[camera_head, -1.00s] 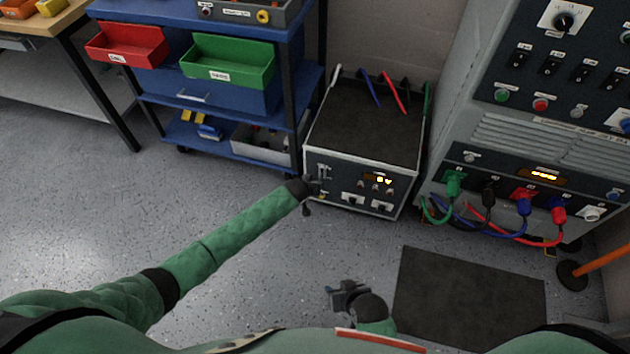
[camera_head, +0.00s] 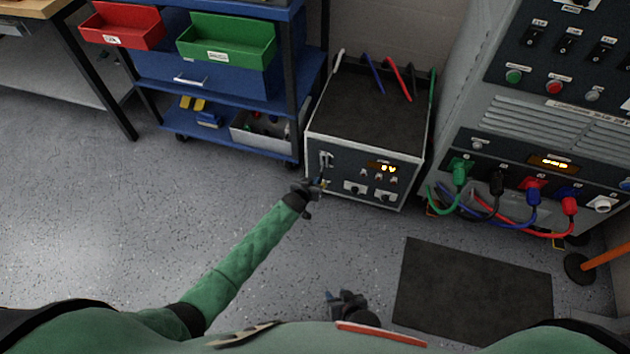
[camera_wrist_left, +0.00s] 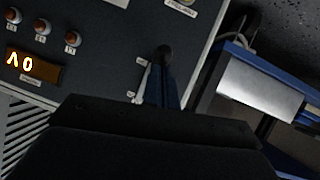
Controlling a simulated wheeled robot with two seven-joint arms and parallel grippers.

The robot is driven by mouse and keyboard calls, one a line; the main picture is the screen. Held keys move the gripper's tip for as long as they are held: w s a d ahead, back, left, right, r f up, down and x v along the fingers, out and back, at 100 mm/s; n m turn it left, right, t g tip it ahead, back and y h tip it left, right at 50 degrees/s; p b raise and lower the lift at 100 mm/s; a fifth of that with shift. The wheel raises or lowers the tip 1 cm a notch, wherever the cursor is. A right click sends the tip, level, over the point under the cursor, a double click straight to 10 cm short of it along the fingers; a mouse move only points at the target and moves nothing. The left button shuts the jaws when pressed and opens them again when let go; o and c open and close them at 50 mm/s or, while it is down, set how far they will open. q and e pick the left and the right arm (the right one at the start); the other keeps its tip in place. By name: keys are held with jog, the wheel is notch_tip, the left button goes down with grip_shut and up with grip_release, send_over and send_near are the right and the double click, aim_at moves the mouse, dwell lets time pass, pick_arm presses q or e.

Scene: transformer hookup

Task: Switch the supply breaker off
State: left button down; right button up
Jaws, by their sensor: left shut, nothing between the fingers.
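The supply unit (camera_head: 365,115) is a low box on the floor with a dark front panel and a lit display (camera_head: 384,167). The display reads 0 V, upside down, in the wrist view (camera_wrist_left: 33,67). The breaker (camera_head: 326,160) shows as a small light fitting at the panel's left. My left gripper (camera_head: 320,184) is shut and empty, just below the breaker. In the wrist view its blue fingers (camera_wrist_left: 163,88) point at a dark rounded lever end (camera_wrist_left: 164,52); contact cannot be told, and the lever's position is unclear. My right gripper (camera_head: 331,298) is low in the middle, its jaws unclear.
A blue cart (camera_head: 215,145) with red and green bins stands left of the unit. A tall grey cabinet (camera_head: 530,115) with plugged cables stands right. A dark mat (camera_head: 475,292) lies on the floor. The floor before the unit is open.

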pick_arm(q)
jog(key=shift+f, duration=0.45)
pick_arm(e)
jog(key=shift+s+f, duration=0.1)
